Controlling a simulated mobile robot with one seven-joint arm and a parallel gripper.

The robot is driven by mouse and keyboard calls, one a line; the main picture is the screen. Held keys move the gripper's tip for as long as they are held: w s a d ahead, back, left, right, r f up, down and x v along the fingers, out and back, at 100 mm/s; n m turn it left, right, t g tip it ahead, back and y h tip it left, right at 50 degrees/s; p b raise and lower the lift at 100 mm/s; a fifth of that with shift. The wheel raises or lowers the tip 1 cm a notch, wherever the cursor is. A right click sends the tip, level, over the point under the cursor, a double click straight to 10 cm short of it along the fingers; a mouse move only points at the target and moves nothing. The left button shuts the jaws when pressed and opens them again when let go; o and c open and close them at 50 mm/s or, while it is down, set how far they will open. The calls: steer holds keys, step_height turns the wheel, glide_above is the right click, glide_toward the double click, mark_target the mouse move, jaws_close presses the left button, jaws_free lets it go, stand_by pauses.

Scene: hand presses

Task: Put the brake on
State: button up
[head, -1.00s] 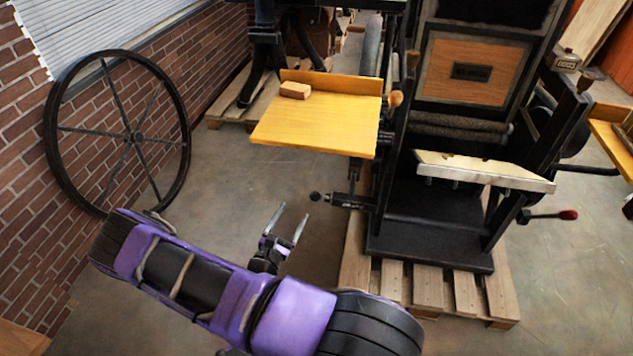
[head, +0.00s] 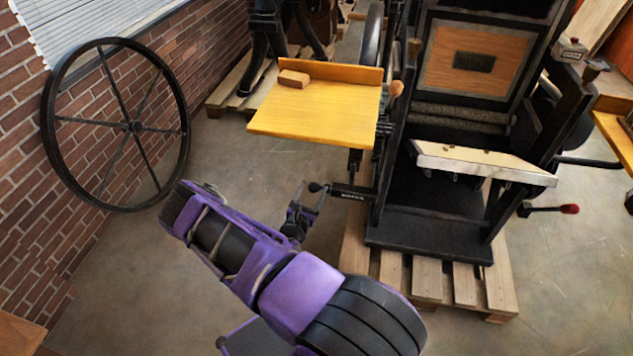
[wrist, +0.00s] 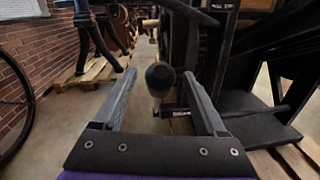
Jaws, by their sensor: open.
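A black ball knob (wrist: 160,77) sits on the end of a short dark lever (head: 350,193) low on the left side of the press. The lever carries a small pale label too small to read surely. My gripper (head: 313,186) is open at the knob. In the wrist view the knob shows between the two grey fingers, with a gap on each side. I cannot tell how deep it lies between them. A second lever with a red knob (head: 569,209) sticks out on the press's right side.
A yellow side table (head: 315,115) with a small wooden block (head: 293,79) juts out above my gripper. The press stands on a wooden pallet (head: 425,283). A large spoked wheel (head: 133,127) leans at the brick wall. The floor between is clear.

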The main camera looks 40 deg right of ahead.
steer(key=shift+x, duration=2.1)
jaws_close()
